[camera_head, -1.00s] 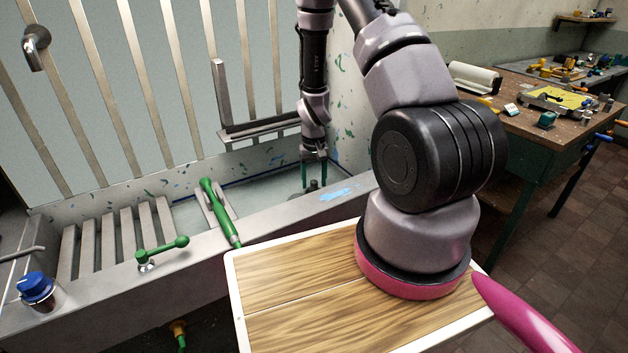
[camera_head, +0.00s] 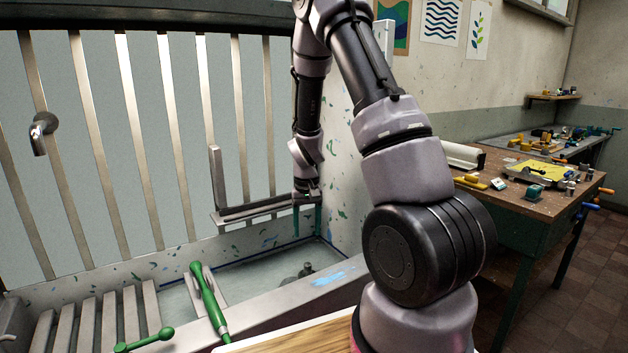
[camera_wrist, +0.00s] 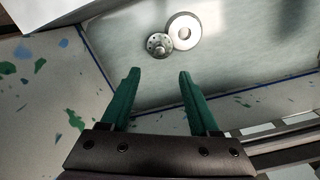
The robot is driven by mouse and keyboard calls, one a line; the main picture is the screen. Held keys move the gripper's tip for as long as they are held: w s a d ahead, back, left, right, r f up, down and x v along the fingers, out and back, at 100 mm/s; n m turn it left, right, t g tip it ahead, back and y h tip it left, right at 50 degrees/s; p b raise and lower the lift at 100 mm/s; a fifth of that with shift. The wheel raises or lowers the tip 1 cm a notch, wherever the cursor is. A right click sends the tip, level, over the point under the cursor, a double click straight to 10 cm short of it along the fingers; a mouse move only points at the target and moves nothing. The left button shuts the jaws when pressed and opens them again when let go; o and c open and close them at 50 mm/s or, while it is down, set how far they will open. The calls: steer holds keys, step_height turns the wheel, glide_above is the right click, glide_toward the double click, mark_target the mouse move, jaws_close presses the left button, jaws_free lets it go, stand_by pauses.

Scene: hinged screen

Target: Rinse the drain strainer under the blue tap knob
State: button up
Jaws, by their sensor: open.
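The drain strainer (camera_wrist: 159,46), a small grey disc with holes and a raised middle, lies on the basin floor in the wrist view. In the head view the strainer area is a small dark shape (camera_head: 306,269). My gripper (camera_wrist: 156,74) has two green fingers spread apart with nothing between them. In the head view my gripper (camera_head: 308,222) hangs above the basin's right end, apart from the strainer. The blue tap knob is out of view now.
A metal spout (camera_head: 42,130) is on the slatted back at left. A metal ledge (camera_head: 250,212) is close beside my gripper. A green-handled tool (camera_head: 208,303) lies across the basin's front edge, near a green lever (camera_head: 150,340). A cluttered workbench (camera_head: 530,185) stands at right.

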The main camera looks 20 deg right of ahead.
steer(key=s+a+r+m+t+y, duration=0.1)
steer(key=s+r+t, duration=0.1)
steer(key=r, duration=0.8)
steer(key=s+a+r+t, duration=0.1)
steer(key=s+r, duration=0.2)
steer(key=r, duration=0.8)
steer(key=s+a+r+t+y, duration=0.1)
steer(key=s+r+t, duration=0.3)
steer(key=s+r, duration=1)
steer(key=shift+s+a+r+m, duration=0.15)
steer(key=shift+s+a+m, duration=0.25)
steer(key=shift+s+a, duration=0.3)
steer(key=o, duration=0.3)
